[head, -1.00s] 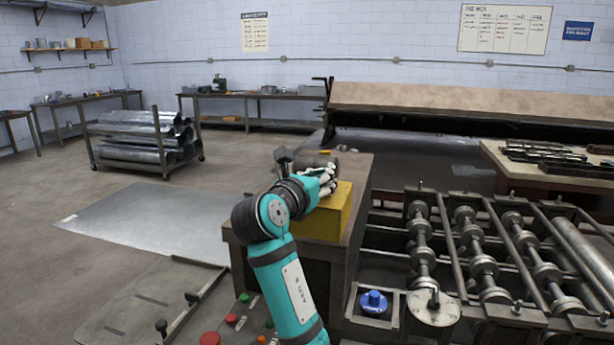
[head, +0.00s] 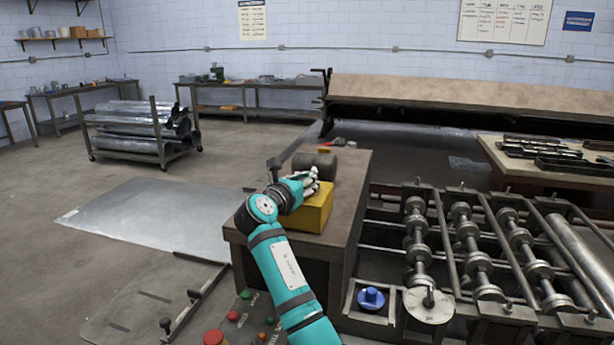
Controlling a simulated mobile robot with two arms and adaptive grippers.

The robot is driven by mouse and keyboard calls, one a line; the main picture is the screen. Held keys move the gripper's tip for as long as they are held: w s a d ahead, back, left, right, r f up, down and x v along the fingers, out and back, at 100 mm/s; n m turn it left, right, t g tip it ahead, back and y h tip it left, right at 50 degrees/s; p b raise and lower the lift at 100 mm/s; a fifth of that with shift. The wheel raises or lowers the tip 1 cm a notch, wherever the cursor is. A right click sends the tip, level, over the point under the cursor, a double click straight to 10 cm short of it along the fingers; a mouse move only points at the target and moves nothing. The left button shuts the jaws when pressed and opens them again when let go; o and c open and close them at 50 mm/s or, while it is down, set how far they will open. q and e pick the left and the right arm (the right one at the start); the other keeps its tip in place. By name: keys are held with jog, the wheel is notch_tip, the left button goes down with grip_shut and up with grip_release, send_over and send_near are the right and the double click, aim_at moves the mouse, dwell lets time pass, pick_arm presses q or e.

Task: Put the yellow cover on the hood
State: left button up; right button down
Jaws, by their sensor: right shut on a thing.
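The yellow cover (head: 316,213) is a box-like piece at the near part of a brown workbench (head: 345,200). My right gripper (head: 308,186) is at its top and shut on it; the fingertips are partly hidden by my own wrist. I cannot tell whether the cover rests on the bench or is just above it. A dark, rounded drum-like thing (head: 316,165) stands on the bench behind the gripper; I cannot tell whether it is the hood. My left gripper is not in view.
A control panel with red buttons (head: 213,338) is at the bottom. A metal sheet (head: 145,218) lies on the floor at left. A pipe cart (head: 140,135) stands behind it.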

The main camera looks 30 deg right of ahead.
jog(key=c, duration=1.9)
grip_release()
jog(key=shift+f, duration=0.15)
jog(key=o, duration=0.7)
jog(key=shift+a, duration=0.1)
jog(key=b+v, duration=0.2)
jog(key=v, duration=1)
jog(key=shift+b, duration=0.35)
